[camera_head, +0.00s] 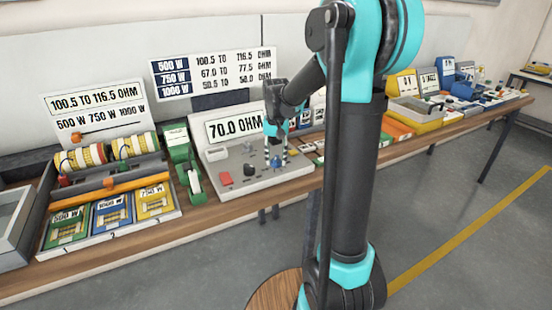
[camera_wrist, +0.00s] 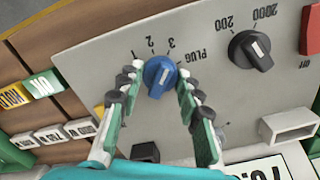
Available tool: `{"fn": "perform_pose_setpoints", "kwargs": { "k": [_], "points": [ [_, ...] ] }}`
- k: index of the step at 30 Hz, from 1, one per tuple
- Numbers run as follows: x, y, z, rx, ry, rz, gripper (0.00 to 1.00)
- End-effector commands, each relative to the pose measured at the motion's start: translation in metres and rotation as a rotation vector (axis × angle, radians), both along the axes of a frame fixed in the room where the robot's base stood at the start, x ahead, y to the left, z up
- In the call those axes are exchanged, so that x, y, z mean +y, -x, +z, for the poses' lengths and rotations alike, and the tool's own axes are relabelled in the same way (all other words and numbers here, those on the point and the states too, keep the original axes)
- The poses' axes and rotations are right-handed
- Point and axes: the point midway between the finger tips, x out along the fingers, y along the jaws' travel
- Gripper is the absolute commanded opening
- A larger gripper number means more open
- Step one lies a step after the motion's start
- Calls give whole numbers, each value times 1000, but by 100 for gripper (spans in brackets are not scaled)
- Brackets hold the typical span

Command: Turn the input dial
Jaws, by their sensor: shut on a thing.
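The input dial is a blue knob (camera_wrist: 157,88) with a white mark, on a light grey panel (camera_wrist: 105,48) in the wrist view. The labels 2, 3 and PLUG curve around its far side; exactly which one the mark points to is unclear. My gripper (camera_wrist: 160,74) has its two green and white fingers on either side of the knob, shut on it. In the head view, my gripper (camera_head: 276,151) points down onto the same blue dial (camera_head: 277,163) at the right part of the meter (camera_head: 262,181). The meter's display (camera_head: 235,126) reads 70.0 OHM.
A black dial (camera_wrist: 249,51) marked 200 and 2000 and a red switch (camera_wrist: 311,30) marked OFF share the panel. A white socket block (camera_wrist: 289,126) is nearby. Coloured cards (camera_head: 112,211) and a green device (camera_head: 185,160) lie left of the meter.

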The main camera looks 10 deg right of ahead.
Motion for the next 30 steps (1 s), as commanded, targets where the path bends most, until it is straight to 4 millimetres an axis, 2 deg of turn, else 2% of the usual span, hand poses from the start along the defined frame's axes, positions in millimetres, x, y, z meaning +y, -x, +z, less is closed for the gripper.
{"fn": "perform_pose_setpoints", "kwargs": {
  "k": [10,11,15,25,30],
  "points": [
    [0,0,0,0,0,-1,6],
    [0,0,0,0,0,-1,38],
    [0,0,0,0,0,-1,56],
    [0,0,2,0,0,-1,56],
    [0,0,19,0,0,-1,56]
  ]
}}
